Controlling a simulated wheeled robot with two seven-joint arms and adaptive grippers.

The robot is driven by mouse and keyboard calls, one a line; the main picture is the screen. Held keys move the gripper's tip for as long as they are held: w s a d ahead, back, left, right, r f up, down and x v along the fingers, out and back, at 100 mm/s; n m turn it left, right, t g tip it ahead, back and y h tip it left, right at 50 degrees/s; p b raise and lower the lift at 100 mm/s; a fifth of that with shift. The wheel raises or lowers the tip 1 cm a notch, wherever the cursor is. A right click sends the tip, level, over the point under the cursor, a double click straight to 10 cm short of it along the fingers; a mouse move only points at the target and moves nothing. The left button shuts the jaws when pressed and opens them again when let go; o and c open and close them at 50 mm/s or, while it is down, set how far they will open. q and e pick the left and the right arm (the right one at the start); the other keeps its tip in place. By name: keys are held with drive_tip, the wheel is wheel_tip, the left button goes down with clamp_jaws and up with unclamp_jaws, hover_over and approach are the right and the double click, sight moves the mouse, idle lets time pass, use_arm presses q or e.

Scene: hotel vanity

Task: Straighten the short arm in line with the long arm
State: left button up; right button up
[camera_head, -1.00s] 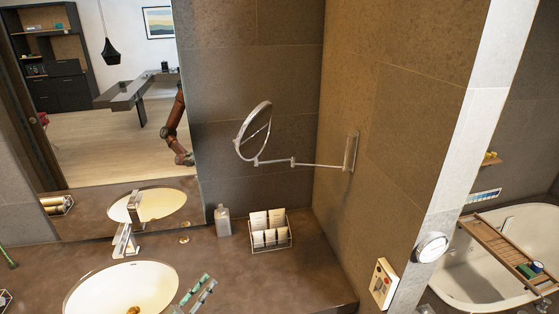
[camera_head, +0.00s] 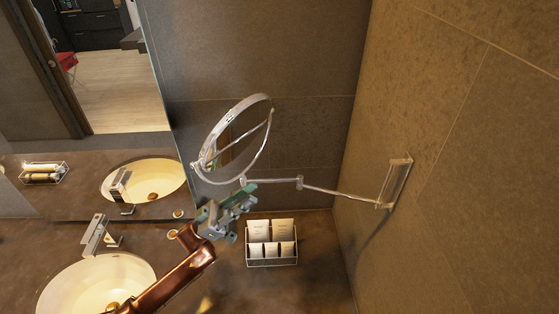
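The round mirror (camera_head: 236,130) hangs on a two-part chrome arm. The long arm (camera_head: 340,193) runs from the wall bracket (camera_head: 397,183) to a middle joint (camera_head: 300,182). The short arm (camera_head: 272,181) runs from that joint left to the mirror's lower rim, at a slight bend to the long arm in this view. My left gripper (camera_head: 250,197) is just below the mirror and the left end of the short arm. Its fingers point up and right; their gap is unclear, and I cannot tell whether it touches the arm. My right gripper is out of view.
A wire rack of white packets (camera_head: 271,253) stands on the counter below the arm. The basin (camera_head: 70,285) and tap (camera_head: 95,236) are at left. A tiled wall (camera_head: 460,150) bounds the right, and a large wall mirror the left.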

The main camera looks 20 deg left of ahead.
sight(266, 182)
use_arm(q)
drive_tip(key=p+x, duration=0.2)
drive_tip(key=x, duration=0.5)
drive_tip(key=shift+s+a+r, duration=0.1)
drive_tip(key=shift+s, duration=0.1)
drive_tip(key=shift+w+d+r, duration=0.15)
drive_tip(key=shift+d+r, duration=0.3)
drive_tip(key=shift+c, duration=0.4)
clamp_jaws()
